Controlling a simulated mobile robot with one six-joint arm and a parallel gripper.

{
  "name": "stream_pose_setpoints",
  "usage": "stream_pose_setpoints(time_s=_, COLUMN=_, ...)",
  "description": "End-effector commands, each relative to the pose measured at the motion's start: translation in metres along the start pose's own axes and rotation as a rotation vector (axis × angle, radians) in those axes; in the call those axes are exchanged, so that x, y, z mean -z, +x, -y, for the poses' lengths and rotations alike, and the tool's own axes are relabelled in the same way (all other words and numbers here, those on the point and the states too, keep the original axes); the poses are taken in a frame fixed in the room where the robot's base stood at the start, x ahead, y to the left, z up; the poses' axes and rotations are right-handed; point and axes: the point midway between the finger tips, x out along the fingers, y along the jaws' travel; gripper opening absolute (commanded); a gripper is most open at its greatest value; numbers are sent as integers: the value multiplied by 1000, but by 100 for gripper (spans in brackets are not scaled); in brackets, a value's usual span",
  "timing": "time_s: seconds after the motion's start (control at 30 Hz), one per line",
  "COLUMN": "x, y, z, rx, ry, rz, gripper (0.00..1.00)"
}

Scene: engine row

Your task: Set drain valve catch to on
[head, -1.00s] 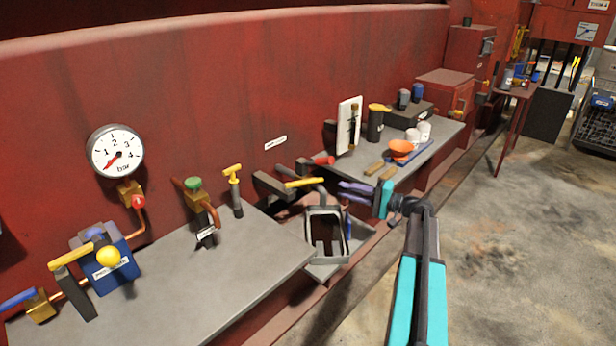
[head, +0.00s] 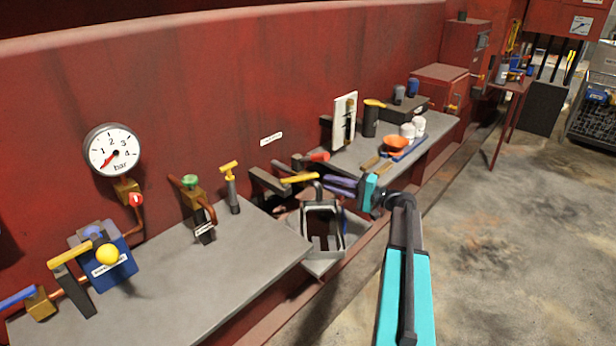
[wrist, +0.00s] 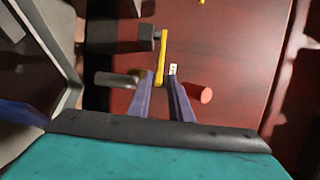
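A yellow handle (head: 300,178) sticks out from a dark block (head: 268,182) on the red wall, past the near bench. A dark lever with a red end (head: 318,157) is just behind it. No label naming the drain valve catch is legible. My gripper (head: 328,184) points left at the yellow handle. In the wrist view my gripper's purple fingers (wrist: 160,76) are apart, with the end of the yellow handle (wrist: 162,58) between them and a gap visible. The red end (wrist: 199,94) is outside the right finger. Contact cannot be told.
The near grey bench (head: 215,265) carries valves and a blue box (head: 105,262). A grey framed tray (head: 320,240) hangs below my gripper. The far bench (head: 437,128) holds an orange bowl (head: 396,143) and white cups. Open floor (head: 500,250) lies at the right.

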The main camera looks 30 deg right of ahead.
Motion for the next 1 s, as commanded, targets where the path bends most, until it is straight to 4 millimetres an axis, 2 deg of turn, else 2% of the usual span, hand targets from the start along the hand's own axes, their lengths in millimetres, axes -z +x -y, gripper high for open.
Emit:
stream_pose_setpoints(time_s=0.4, x=1, y=61, z=2, rx=1, ry=0, rz=0, gripper=19)
stream_pose_setpoints(time_s=0.6, x=1, y=84, z=1, rx=0, ry=0, rz=-1, gripper=19)
stream_pose_setpoints(time_s=0.8, x=1, y=95, z=0, rx=0, ry=0, rz=-3, gripper=19)
stream_pose_setpoints(time_s=1.0, x=1, y=96, z=0, rx=0, ry=0, rz=-4, gripper=19)
